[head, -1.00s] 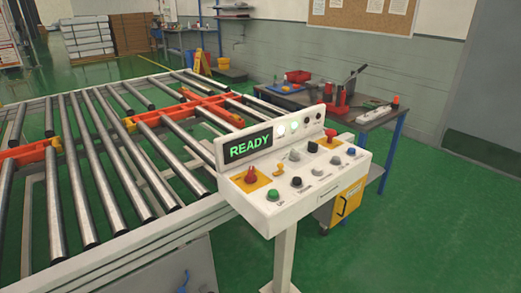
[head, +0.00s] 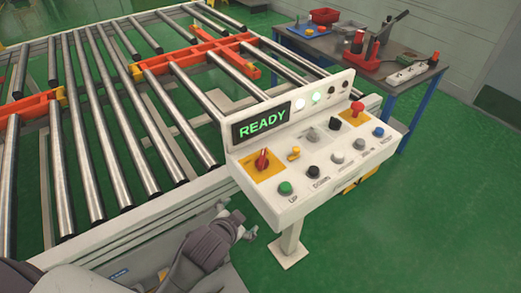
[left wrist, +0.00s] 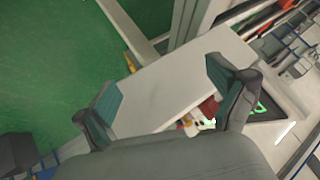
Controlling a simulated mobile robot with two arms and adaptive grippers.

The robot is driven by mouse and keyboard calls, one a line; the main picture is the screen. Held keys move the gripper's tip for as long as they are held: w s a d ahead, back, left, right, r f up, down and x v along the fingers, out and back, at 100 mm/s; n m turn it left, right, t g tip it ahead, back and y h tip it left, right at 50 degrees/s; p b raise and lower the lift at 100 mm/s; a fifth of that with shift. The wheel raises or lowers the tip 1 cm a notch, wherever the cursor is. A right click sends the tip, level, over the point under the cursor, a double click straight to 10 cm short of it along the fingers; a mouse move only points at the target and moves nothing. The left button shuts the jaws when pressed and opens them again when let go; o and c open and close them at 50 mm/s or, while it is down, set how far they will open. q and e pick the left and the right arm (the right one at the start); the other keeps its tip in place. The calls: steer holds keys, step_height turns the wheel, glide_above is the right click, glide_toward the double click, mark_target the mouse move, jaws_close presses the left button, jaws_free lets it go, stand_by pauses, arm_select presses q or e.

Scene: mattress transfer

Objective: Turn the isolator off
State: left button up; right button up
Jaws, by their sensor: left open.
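A white control console (head: 299,212) stands on a post at the right of centre in the head view, its display (head: 262,125) reading READY in green. A red rotary switch (head: 262,159) sits on a yellow plate at its left end. A red knob (head: 357,108) sits on another yellow plate at the right. My left gripper (head: 238,229) is low, left of the console's front edge and apart from the switch. In the left wrist view, my left gripper (left wrist: 162,90) is open and empty, with the white console (left wrist: 180,85) beyond its fingers. Red switch parts (left wrist: 208,107) are partly hidden behind a finger.
A roller conveyor (head: 120,221) with orange cross pieces fills the left, behind my left arm. Push buttons, including a green one (head: 285,188), line the console's front. A workbench (head: 425,82) with tools stands behind at the right. The green floor at right is clear.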

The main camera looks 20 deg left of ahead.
arm_select(q)
steer(key=w+d+r+m+t+h, duration=0.35)
steer(key=w+r+m, duration=0.2)
steer(key=r, duration=0.45)
steer(key=w+d+r+m+t+h, duration=0.2)
steer(key=w+d+r+m+t, duration=0.3)
steer(key=r, duration=0.5)
steer(key=w+d+r+m+g+h, duration=0.2)
steer(key=d+r+m+h, duration=0.5)
steer(key=m, duration=0.3)
steer(key=m+g+y, duration=0.8)
steer(key=m+g, duration=0.8)
steer(key=m, duration=1)
glide_toward(261, 156)
steer(key=p+x, duration=0.4)
steer(key=x, duration=0.4)
steer(key=shift+d+f+p, duration=0.15)
steer(key=shift+f+p, duration=0.2)
steer(key=shift+d+f, duration=0.1)
steer(key=shift+f, duration=0.35)
arm_select(e)
steer(key=r, duration=0.5)
steer(key=shift+w+a, duration=0.1)
steer(key=shift+w, duration=0.25)
